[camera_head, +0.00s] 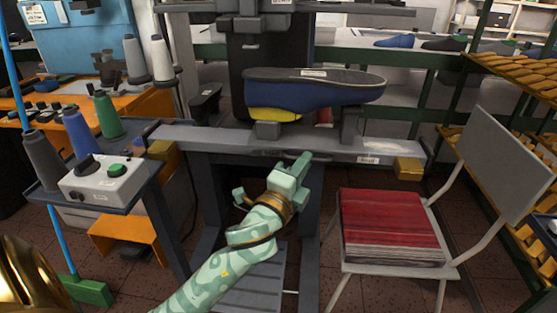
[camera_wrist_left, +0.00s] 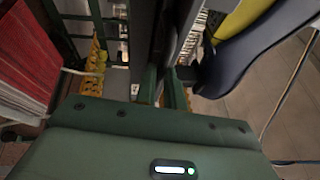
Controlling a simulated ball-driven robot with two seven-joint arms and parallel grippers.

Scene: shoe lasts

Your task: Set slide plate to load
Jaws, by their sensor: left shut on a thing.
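The slide plate (camera_head: 220,138) is a long grey bar across the front of the machine, with a small white label near its right part. A dark blue shoe last (camera_head: 310,92) with a black sole lies sole up above it, on grey supports. My left gripper (camera_head: 301,161), pale green, is at the plate's front edge near the middle. In the wrist view its two green fingers (camera_wrist_left: 165,88) are shut on a part along the plate; the exact grip spot is mostly hidden. The last also shows in the wrist view (camera_wrist_left: 255,50). My right gripper is not in view.
Yellow blocks sit below the bar's left end (camera_head: 165,155) and right end (camera_head: 408,170). A chair with a red-topped stack (camera_head: 390,225) stands right of my left arm. A control box (camera_head: 100,180) and thread cones stand at left. Yellow racks (camera_head: 510,85) stand at right.

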